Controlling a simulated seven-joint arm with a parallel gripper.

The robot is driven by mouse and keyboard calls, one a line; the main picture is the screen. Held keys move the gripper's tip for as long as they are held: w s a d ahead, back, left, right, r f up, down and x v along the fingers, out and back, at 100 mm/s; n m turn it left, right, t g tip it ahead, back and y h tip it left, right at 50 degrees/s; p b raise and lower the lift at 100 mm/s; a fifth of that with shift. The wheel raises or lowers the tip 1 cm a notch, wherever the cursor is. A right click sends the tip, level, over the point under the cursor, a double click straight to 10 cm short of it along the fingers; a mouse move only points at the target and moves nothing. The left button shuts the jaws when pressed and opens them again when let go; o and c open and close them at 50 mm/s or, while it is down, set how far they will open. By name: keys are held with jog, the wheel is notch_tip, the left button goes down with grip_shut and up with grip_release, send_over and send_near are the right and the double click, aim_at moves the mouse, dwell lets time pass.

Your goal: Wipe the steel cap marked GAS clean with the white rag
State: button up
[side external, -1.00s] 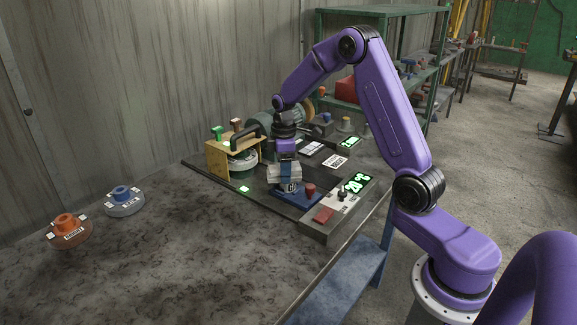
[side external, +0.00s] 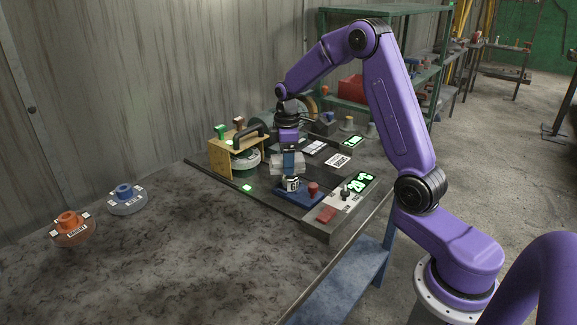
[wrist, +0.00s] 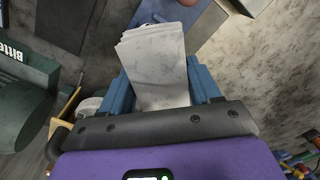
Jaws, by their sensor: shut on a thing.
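The white rag (side external: 276,166) hangs folded in my gripper (side external: 289,168), above the blue pad on the bench. In the wrist view the rag (wrist: 157,62) is a pale, layered, smudged cloth between the two blue fingers of my gripper (wrist: 160,88), which is shut on it. The steel cap (side external: 292,184) stands on the blue pad (side external: 312,197) just under the gripper. Only a dark "G" of its marking can be read. Whether the rag touches the cap is unclear. In the wrist view the rag hides the cap.
Orange (side external: 70,228) and blue (side external: 126,198) flanged pieces sit far left. The front bench is clear.

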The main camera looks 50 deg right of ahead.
jog(key=shift+r, duration=2.65)
